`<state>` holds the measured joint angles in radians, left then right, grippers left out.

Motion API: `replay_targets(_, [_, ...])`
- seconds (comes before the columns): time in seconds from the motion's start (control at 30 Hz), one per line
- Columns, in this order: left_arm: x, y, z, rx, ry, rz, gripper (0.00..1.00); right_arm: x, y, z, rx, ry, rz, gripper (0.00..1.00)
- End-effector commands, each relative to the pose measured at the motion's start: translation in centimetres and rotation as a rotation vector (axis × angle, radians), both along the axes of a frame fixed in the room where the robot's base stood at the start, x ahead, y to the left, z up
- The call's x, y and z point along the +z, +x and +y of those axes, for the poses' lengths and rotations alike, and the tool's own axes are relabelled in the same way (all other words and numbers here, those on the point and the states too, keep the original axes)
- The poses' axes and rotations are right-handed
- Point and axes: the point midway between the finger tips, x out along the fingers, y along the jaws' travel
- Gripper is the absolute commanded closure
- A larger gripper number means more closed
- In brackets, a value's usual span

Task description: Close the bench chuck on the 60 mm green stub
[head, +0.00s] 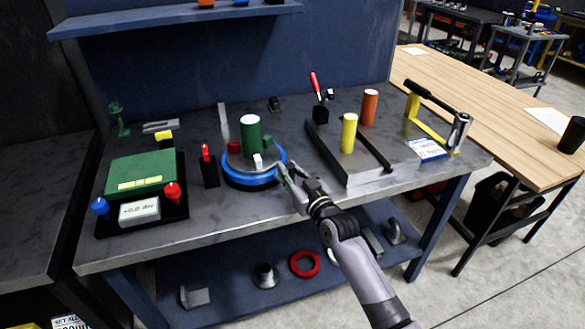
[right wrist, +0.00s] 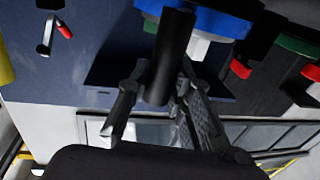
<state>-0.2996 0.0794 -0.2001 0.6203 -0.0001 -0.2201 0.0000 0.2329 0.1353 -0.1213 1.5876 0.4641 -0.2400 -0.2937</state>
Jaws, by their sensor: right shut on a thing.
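The green stub (head: 251,134) stands upright in the middle of the bench chuck, which has a blue ring (head: 250,182) around a grey body. A white jaw block (head: 258,161) is at the stub's front and a green one (head: 268,142) at its right. The blue ring also shows at the top of the right wrist view (right wrist: 222,22). My right gripper (head: 287,175) is at the ring's right front edge. In the right wrist view my right gripper (right wrist: 157,92) is shut on a dark round bar (right wrist: 172,55) beside the ring. My left gripper is out of view.
A green box with a display (head: 139,212) and knobs stands left of the chuck, with a red-tipped black post (head: 208,168) between. The bench front edge is close below the chuck.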

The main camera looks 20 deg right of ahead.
Motion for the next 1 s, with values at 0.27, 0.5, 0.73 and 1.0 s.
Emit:
replay_targets(0.27, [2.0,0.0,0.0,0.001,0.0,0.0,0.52,0.1,-1.0,2.9,0.007,0.005,0.007,1.0])
replay_targets(0.5, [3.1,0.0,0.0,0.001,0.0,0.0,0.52,0.1,-1.5,5.4,0.007,0.005,0.005,1.0])
replay_targets(0.73, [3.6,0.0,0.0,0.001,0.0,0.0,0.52,0.0,-1.6,7.0,0.007,0.004,0.004,1.0])
replay_targets(1.0, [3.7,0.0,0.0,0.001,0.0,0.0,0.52,-0.1,-1.6,7.6,0.007,0.003,0.004,1.0])
